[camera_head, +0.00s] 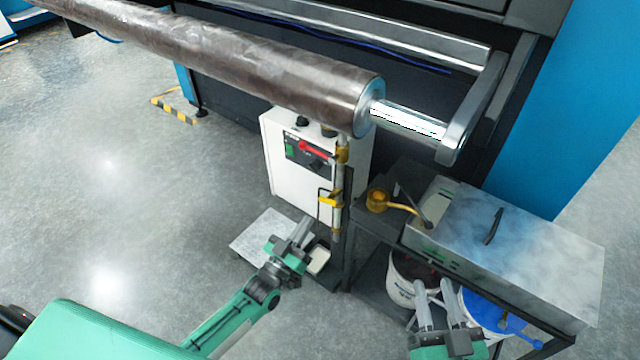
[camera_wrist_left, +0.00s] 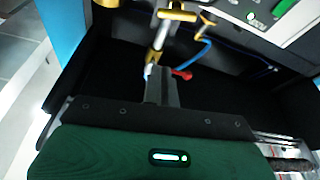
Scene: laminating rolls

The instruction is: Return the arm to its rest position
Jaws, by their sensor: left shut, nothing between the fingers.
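My left arm (camera_head: 240,315) is green and reaches in from the lower left of the head view. Its gripper (camera_head: 304,228) is shut and empty, in front of the white control box and left of the metal cart. In the left wrist view the closed grey fingers (camera_wrist_left: 160,88) show in front of a dark surface, with a brass-coloured fitting beyond them. My right gripper (camera_head: 434,288) is at the lower right of the head view, in front of the cart. Its two fingers stand apart with nothing visible between them.
A large brown roll (camera_head: 230,58) runs across above the white control box (camera_head: 285,165). A pipe with yellow fittings (camera_head: 330,199) stands close to my left gripper. The cart (camera_head: 530,255) has a white bucket (camera_head: 400,288) and a blue-lidded bucket (camera_head: 490,308) below. Floor at left is clear.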

